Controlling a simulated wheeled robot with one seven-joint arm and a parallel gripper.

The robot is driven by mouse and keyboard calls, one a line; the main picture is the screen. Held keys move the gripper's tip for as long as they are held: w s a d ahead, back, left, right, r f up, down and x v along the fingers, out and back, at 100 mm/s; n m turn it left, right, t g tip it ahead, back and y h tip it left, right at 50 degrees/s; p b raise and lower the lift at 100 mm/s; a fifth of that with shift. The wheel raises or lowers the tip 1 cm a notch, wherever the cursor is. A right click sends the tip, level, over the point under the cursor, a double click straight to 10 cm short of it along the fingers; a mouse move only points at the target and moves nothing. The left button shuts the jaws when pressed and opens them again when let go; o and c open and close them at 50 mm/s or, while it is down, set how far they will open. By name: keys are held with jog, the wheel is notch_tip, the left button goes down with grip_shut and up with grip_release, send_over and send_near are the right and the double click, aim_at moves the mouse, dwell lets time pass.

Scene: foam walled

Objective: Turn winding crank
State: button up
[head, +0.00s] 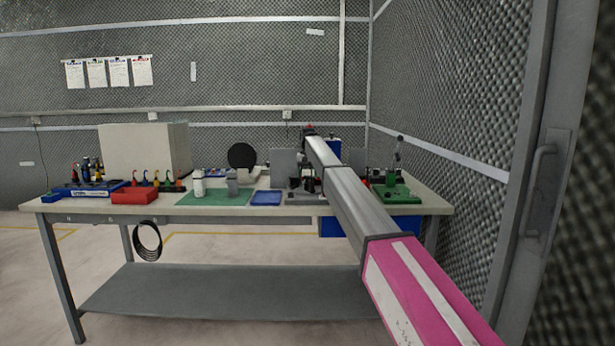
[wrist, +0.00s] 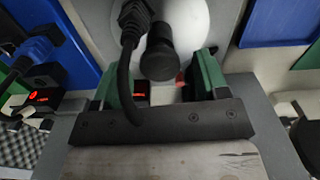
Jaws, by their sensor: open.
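The wrist view shows my gripper (wrist: 157,80) from above, with a dark crossbar and two green fingers standing apart. It is open. A black cylindrical knob (wrist: 160,55), which looks like the crank handle, stands in front of a white round part between the fingers. I cannot tell whether either finger touches it. A black ribbed cable or lever (wrist: 132,25) hangs just left of the knob. In the head view my arm reaches over the bench toward the grey winding device (head: 303,196). The arm hides much of the device, and the crank cannot be made out there.
The workbench (head: 225,208) holds a red bin (head: 135,195), a green mat (head: 215,197), a blue tray (head: 266,198) and a green fixture (head: 397,193) at right. A box with red digits (wrist: 42,97) sits left of my gripper. A mesh wall closes the right side.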

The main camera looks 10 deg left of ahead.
jog(key=shift+f, duration=0.3)
jog(key=c, duration=0.9)
jog(key=shift+n, duration=0.7)
jog(key=shift+n, duration=4.9)
jog(key=shift+n, duration=0.7)
jog(key=o, duration=0.9)
